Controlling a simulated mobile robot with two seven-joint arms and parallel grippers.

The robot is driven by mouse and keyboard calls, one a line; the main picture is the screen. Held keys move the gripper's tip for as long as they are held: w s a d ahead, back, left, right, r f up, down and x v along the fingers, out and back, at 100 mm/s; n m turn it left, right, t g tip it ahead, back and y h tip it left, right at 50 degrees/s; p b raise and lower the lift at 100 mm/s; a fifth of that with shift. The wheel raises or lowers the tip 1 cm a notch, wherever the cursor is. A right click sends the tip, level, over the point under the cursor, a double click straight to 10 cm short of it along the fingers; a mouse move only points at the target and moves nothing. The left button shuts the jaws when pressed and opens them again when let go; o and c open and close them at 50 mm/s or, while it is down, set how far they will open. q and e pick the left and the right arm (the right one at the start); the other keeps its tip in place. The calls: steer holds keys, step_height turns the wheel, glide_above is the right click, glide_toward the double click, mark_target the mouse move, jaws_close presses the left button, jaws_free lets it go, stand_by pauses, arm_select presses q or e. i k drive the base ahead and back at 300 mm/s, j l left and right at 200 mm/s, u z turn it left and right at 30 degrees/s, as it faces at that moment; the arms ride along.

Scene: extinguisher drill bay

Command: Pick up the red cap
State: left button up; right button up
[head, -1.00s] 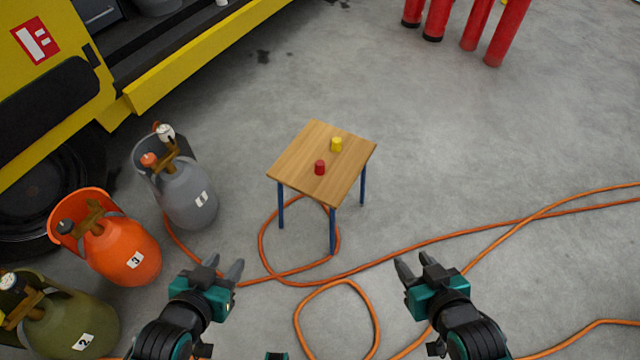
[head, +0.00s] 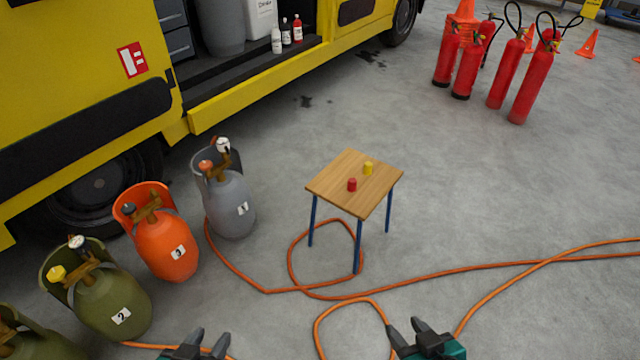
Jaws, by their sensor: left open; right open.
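The red cap (head: 352,185) stands on a small wooden table (head: 335,188) with blue legs. A yellow cap (head: 368,168) stands behind it and to the right, apart from it. My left gripper (head: 207,338) is open and empty at the bottom edge, left of and well short of the table. My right gripper (head: 405,330) is open and empty at the bottom edge, in front of the table and slightly right. Both grippers are partly cut off by the frame.
An orange hose (head: 440,270) loops over the floor around the table. Gas cylinders, grey (head: 230,205), orange (head: 165,245) and green (head: 110,300), stand at left beside a yellow truck (head: 250,95). Red fire extinguishers (head: 507,80) stand at back right.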

mark_target(352, 183)
steer(key=u, duration=2.95)
steer(key=k+l+u, duration=0.15)
steer(key=l, duration=0.2)
steer(key=k+l+u, duration=0.15)
steer(key=k+l, duration=0.45)
steer(key=l, duration=0.15)
steer(key=k+l, duration=0.3)
steer(key=l, duration=0.15)
steer(key=k+l, duration=0.3)
steer(key=l, duration=0.15)
steer(key=k+l, duration=0.3)
steer(key=l, duration=0.15)
steer(key=k+l, duration=0.3)
steer(key=l, duration=0.15)
